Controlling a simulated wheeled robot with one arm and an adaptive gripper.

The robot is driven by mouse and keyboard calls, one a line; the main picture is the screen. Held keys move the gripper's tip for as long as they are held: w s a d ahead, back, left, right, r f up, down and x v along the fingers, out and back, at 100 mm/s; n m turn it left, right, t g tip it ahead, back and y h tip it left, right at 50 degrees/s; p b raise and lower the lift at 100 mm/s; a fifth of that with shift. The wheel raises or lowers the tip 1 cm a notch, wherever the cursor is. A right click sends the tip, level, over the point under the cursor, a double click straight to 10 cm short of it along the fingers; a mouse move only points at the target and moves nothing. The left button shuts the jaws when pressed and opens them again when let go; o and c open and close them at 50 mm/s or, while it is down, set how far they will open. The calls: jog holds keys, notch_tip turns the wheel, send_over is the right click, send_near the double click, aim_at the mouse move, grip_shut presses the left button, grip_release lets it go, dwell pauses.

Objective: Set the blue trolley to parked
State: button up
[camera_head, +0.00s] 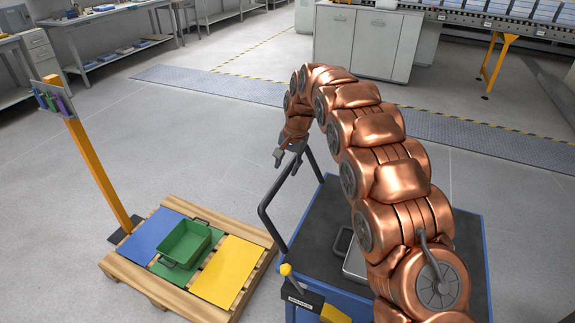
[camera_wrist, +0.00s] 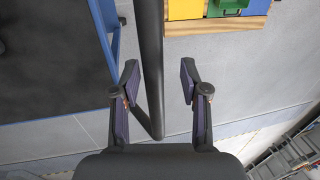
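The blue trolley (camera_head: 487,262) with a dark top (camera_head: 322,218) stands in front of me, partly hidden by my arm. Its black handle (camera_head: 265,217) rises at its left side. A lever with a yellow knob (camera_head: 285,270) and a small labelled plate (camera_head: 300,302) sit at its near left corner; I cannot read its setting. My gripper (camera_head: 291,153) is by the upper handle. The trolley's blue edge (camera_wrist: 105,30) is at upper left.
A wooden pallet (camera_head: 185,300) with blue, green and yellow panels and a green bin (camera_head: 186,242) lies left of the trolley. An orange post (camera_head: 95,165) with coloured tags stands beside it. Cabinets (camera_head: 365,45) and a conveyor (camera_head: 480,20) are behind. Floor beyond the pallet is clear.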

jog(key=shift+d+r, duration=0.1)
jog(key=shift+d, duration=0.05)
notch_tip(320, 180, up, 12)
jog(key=s+d, duration=0.1)
jog(key=d, duration=0.1)
jog(key=shift+f, duration=0.25)
dwell(0.5)
jog(key=s+d+r+n, duration=0.1)
jog(key=s+d, duration=0.3)
jog(key=s, duration=0.4)
jog(key=s+d+r+g+h, duration=0.1)
jog(key=s+d, duration=0.3)
jog(key=s, duration=0.3)
jog(key=s+d+r+n, duration=0.1)
jog(key=s+d, duration=0.3)
jog(key=s, duration=0.4)
jog(key=s+d+f+n, duration=0.1)
jog(key=s+d+f, duration=0.1)
jog(key=s, duration=1.1)
jog(key=s+d+f+n+g+h+p, duration=0.1)
jog(key=s+d+f, duration=0.2)
jog(key=s, duration=1)
notch_tip(320, 180, down, 2)
jog(key=shift+s+d+f+n+g, duration=0.1)
jog(key=shift+s+d+n+g, duration=0.05)
jog(key=shift+n+g, duration=0.15)
